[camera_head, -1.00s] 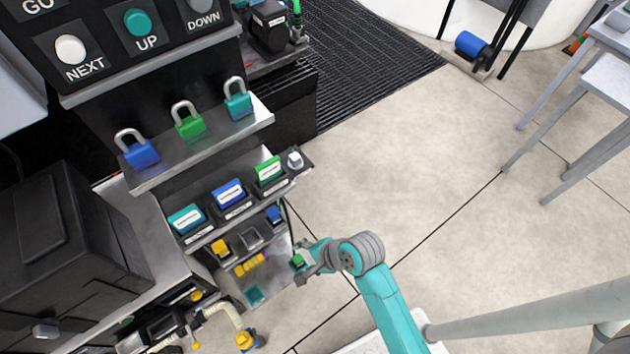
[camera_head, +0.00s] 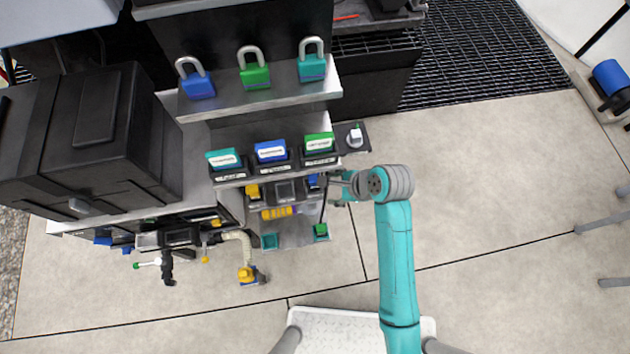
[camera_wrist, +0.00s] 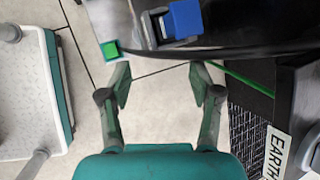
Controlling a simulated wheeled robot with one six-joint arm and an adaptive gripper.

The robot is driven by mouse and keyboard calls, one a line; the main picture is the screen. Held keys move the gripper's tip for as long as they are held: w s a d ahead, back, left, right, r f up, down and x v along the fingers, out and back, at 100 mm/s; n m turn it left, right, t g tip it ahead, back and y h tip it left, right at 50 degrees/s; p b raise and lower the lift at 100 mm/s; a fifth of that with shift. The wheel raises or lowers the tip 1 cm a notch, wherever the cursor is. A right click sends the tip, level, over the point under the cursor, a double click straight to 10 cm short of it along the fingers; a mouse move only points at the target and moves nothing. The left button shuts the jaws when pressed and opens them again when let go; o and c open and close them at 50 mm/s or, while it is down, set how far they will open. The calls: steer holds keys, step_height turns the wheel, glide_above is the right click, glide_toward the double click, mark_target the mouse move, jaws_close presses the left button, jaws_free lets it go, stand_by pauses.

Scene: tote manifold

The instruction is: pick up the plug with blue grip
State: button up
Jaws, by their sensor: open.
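The plug with the blue grip (camera_head: 314,181) is at the right end of the small row below the labelled holders in the head view. A blue block, which looks like this grip, shows at the top of the wrist view (camera_wrist: 185,18), in a grey and black seat. My gripper (camera_head: 340,187) is just right of it in the head view, partly hidden by my own wrist. In the wrist view my gripper (camera_wrist: 161,80) has its fingers wide apart with nothing between them. The blue grip lies beyond the fingertips, apart from them.
A dark cable or edge curves below the blue block in the wrist view. A green piece (camera_head: 320,230) sits below the plug. A yellow piece (camera_head: 253,191) is to its left. Labelled holders (camera_head: 271,151) and padlocks (camera_head: 254,72) stand above. Open floor lies right.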

mark_target(314, 183)
steer(key=a, duration=0.1)
steer(key=w+a, duration=0.2)
steer(key=a, duration=0.1)
steer(key=shift+a, duration=0.1)
steer(key=shift+w+a+f, duration=0.1)
steer(key=shift+w+a, duration=0.1)
steer(key=shift+a, duration=0.1)
steer(key=shift+w+a+f, duration=0.1)
steer(key=shift+f, duration=0.3)
jaws_close()
